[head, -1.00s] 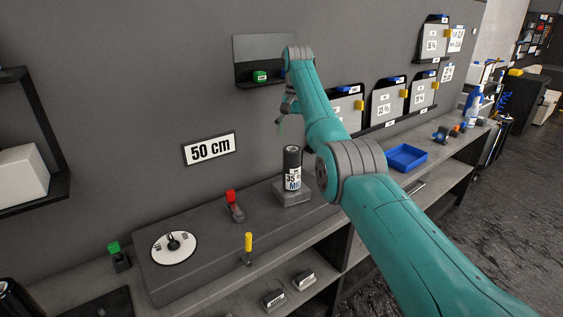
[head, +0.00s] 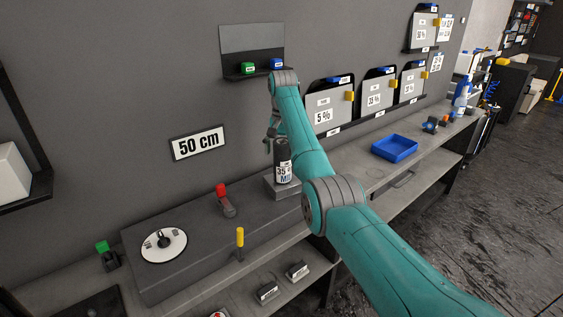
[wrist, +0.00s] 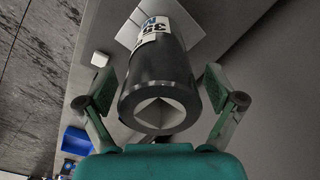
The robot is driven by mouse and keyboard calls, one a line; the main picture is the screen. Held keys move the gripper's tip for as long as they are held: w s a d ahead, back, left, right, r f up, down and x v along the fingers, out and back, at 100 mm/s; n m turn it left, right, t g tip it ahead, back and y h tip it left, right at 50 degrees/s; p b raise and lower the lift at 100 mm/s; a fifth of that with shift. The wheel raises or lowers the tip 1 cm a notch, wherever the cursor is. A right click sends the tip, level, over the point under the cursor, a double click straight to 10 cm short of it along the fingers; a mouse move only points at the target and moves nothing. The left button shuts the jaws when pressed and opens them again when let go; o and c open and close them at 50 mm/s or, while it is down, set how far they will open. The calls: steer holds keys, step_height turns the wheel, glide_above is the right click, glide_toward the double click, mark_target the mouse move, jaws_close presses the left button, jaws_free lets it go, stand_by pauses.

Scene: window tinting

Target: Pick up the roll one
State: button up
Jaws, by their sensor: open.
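The roll (head: 283,165) is a dark cylinder with a white label reading 35. It stands upright on a small grey block (head: 270,188) on the bench, partly covered by my arm in the head view. In the wrist view the roll (wrist: 158,85) shows its dark rim and hollow end close to the camera. My gripper (wrist: 160,92) is open, with one finger on each side of the roll's end and a visible gap on both sides. In the head view my gripper (head: 270,142) is at the roll's upper end.
A blue tray (head: 395,148) lies on the bench to the right. A red-handled tool (head: 224,198), a yellow-handled tool (head: 240,240) and a white round dial (head: 164,245) are to the left. A wall shelf (head: 252,72) holds green and blue blocks. Sample panels hang behind.

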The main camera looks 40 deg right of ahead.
steer(key=shift+f, duration=0.5)
steer(key=c, duration=1.4)
steer(key=shift+r, duration=0.1)
